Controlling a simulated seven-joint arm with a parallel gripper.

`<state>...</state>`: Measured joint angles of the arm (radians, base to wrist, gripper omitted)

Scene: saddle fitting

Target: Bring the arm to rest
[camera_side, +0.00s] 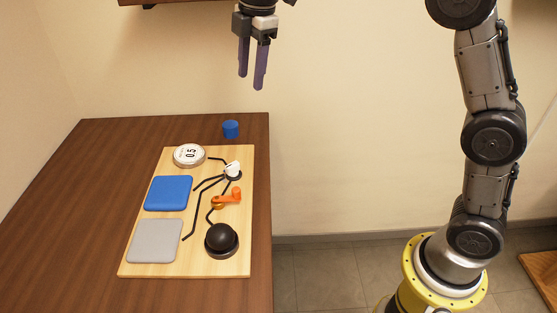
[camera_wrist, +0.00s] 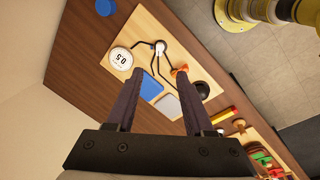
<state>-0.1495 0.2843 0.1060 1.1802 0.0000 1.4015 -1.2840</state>
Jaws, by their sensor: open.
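My gripper (camera_side: 253,82) hangs high in the air at the top of the side view, above and behind the table. Its two purple fingers are apart and nothing is between them. The fingers also show in the wrist view (camera_wrist: 158,85), spread, with the board far beyond them. My arm rises from its yellow base at the right of the side view.
A light wooden board (camera_side: 137,262) on the brown table (camera_side: 85,200) bears a blue pad (camera_side: 168,193), a grey pad (camera_side: 155,241), a round dial (camera_side: 189,155), an orange lever (camera_side: 229,197) and a black dome (camera_side: 221,238). A blue cylinder (camera_side: 231,129) stands behind the board.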

